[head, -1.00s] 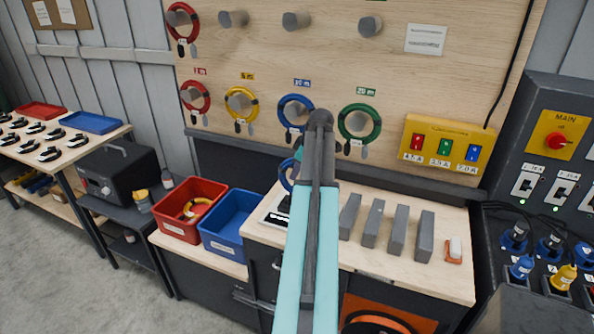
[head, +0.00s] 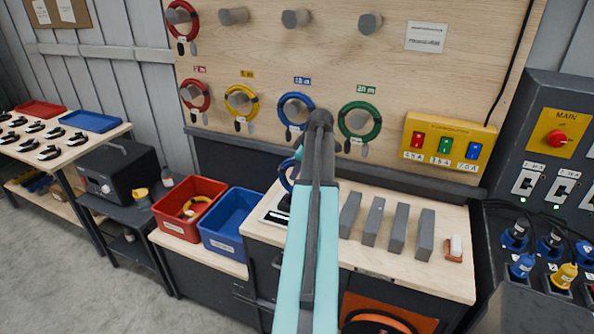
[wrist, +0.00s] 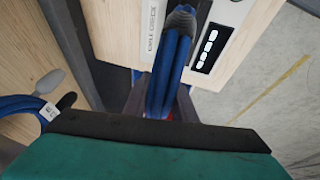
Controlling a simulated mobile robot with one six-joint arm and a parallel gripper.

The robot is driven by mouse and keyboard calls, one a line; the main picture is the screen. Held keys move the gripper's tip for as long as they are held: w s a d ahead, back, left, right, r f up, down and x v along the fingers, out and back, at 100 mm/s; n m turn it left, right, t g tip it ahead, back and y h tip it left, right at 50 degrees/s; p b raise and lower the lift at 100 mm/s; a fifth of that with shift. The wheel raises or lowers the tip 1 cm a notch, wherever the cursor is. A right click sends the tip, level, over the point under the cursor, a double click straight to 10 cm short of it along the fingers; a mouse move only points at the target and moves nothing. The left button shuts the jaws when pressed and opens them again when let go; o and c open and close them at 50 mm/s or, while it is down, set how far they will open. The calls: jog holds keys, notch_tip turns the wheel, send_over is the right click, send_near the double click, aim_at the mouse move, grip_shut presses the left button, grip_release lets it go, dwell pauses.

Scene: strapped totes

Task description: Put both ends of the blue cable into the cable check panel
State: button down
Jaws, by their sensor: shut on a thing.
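My gripper (wrist: 160,108) is shut on a coiled blue cable (wrist: 167,75), seen in the wrist view with its strands between the dark fingers and a dark grey end at the top. In the head view the held coil (head: 286,174) shows just left of my arm, which hides my gripper and part of the coil. A pale panel with a black display (wrist: 212,42), apparently the cable check panel, lies beyond the cable in the wrist view. In the head view it (head: 273,217) is on the bench, partly behind my arm. Its openings cannot be made out.
Another blue coil (head: 296,126) hangs on the board between yellow and green coils. A red bin (head: 178,222) holding a yellow coil and a blue bin (head: 222,243) stand left of the panel. Several grey blocks (head: 373,222) stand to its right, below a yellow box (head: 447,144).

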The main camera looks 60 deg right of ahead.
jog(key=c, duration=1.4)
grip_release()
jog(key=shift+f, duration=0.15)
jog(key=shift+s, duration=0.1)
jog(key=shift+b+v, duration=2.15)
jog(key=shift+v, duration=4.85)
